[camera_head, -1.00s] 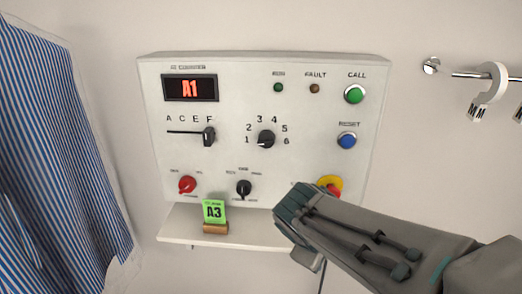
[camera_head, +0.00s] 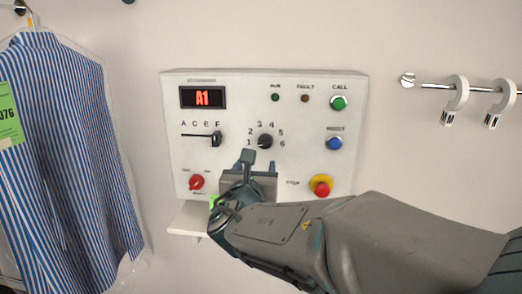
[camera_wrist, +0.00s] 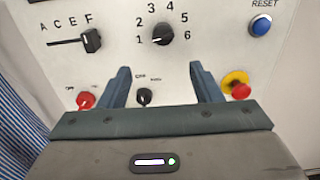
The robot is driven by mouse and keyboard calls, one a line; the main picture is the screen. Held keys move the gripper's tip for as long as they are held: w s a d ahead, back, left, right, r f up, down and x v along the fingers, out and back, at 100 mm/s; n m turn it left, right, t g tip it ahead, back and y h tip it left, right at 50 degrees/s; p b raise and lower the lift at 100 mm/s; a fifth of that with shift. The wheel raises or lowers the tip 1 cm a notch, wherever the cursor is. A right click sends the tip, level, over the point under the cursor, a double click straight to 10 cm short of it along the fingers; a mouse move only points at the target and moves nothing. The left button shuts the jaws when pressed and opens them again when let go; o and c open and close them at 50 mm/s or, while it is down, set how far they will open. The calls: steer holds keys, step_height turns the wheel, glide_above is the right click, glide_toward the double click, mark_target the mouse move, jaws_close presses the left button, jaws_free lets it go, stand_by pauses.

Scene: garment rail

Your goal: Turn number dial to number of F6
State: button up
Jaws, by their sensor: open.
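The black number dial (camera_head: 265,141) sits mid-panel, ringed by the numbers 1 to 6; it also shows in the wrist view (camera_wrist: 160,34). Its pointer appears to be toward 1, at lower left. My gripper (camera_head: 259,170) is open and empty, in front of the panel below the number dial. In the wrist view its fingers (camera_wrist: 159,72) point up toward the dial, one on each side below it.
A red knob (camera_head: 196,182), a small black knob (camera_wrist: 144,96) and a red stop button (camera_head: 321,187) lie low on the panel. A shelf (camera_head: 184,220) is below; its green card is mostly hidden. A striped shirt (camera_head: 65,150) hangs left, a rail (camera_head: 430,86) right.

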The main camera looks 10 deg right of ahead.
mark_target(264, 145)
steer(key=x, duration=0.4)
steer(key=p+x, duration=0.1)
steer(key=x, duration=0.9)
steer(key=shift+d+p, duration=0.35)
steer(key=shift+s, duration=0.1)
steer(key=c, duration=0.9)
